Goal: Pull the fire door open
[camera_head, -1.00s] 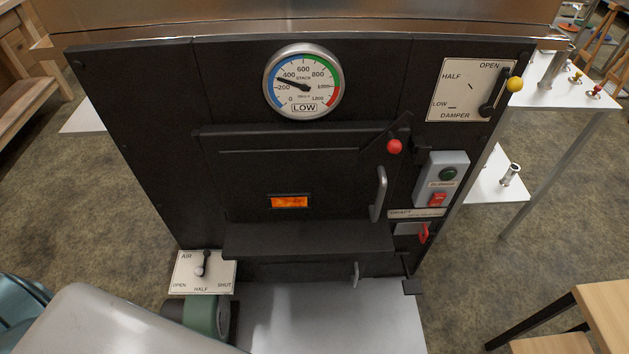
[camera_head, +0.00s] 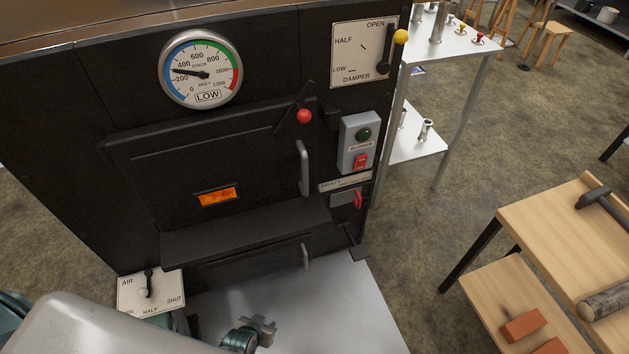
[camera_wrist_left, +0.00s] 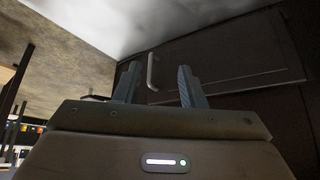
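The fire door (camera_head: 180,165) is a black panel with a small glowing orange window (camera_head: 217,196). It looks shut. Its grey vertical handle (camera_head: 304,168) is at the right side, below a slanted latch lever with a red knob (camera_head: 304,116). My left gripper (camera_head: 266,328) is low in the head view, over the grey plate, below and apart from the fire door handle. In the left wrist view its two fingers (camera_wrist_left: 160,84) are apart with nothing between them. A grey handle (camera_wrist_left: 152,70) on a dark panel shows beyond them; I cannot tell which door it belongs to. My right gripper is not visible.
A black shelf (camera_head: 245,232) juts out below the fire door, above a lower door with a small handle (camera_head: 305,256). A blower switch box (camera_head: 359,143) and damper panel (camera_head: 362,52) are at right. A wooden bench (camera_head: 550,225) stands right, with floor between.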

